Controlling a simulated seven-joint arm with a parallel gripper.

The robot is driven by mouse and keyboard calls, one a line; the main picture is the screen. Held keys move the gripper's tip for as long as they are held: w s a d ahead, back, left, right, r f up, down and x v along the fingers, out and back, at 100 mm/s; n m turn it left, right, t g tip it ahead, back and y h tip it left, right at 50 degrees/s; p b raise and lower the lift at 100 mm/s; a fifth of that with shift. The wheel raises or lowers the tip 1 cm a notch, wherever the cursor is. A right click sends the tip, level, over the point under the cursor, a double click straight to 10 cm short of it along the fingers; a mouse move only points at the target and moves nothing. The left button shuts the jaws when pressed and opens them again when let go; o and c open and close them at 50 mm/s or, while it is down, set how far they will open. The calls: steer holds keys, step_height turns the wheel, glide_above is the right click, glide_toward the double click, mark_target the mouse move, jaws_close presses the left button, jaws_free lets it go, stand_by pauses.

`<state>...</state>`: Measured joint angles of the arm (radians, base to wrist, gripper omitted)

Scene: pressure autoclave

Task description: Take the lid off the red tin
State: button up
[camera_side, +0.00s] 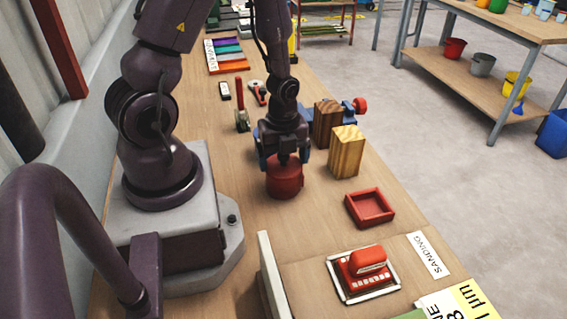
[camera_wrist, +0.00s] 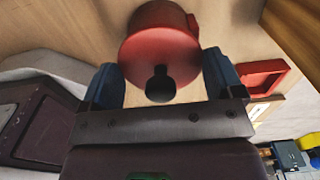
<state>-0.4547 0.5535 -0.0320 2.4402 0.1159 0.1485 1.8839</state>
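The red tin (camera_side: 284,182) stands upright on the wooden bench, directly below my gripper (camera_side: 283,155). In the wrist view the red lid (camera_wrist: 160,50) faces the camera, with a round black knob (camera_wrist: 160,86) at its middle. My gripper's two blue fingers (camera_wrist: 162,75) are spread wide, one on each side of the knob, with clear gaps to it. The gripper is open and holds nothing. In the side view the gripper hides the knob and the top of the lid. I cannot tell whether the fingers touch the lid.
A shallow red tray (camera_side: 357,215) lies right of the tin. Two wooden blocks, one light (camera_side: 346,152) and one dark (camera_side: 327,124), stand close to the gripper. A red sanding block (camera_side: 368,262) lies nearer the camera. The bench between tin and tray is clear.

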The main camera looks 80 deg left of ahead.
steer(key=shift+c, duration=0.9)
steer(key=shift+r, duration=0.15)
step_height(320, 180, up, 8)
steer(key=shift+r, duration=0.5)
steer(key=shift+w+d+r, duration=0.1)
steer(key=shift+d+r, duration=0.1)
steer(key=shift+d, duration=0.1)
steer(key=d+f+m, duration=0.2)
steer(key=d, duration=0.3)
steer(key=n, duration=0.2)
glide_above(306, 220)
step_height(306, 220, down, 10)
steer(key=shift+r, duration=0.2)
steer(key=shift+f, duration=2.25)
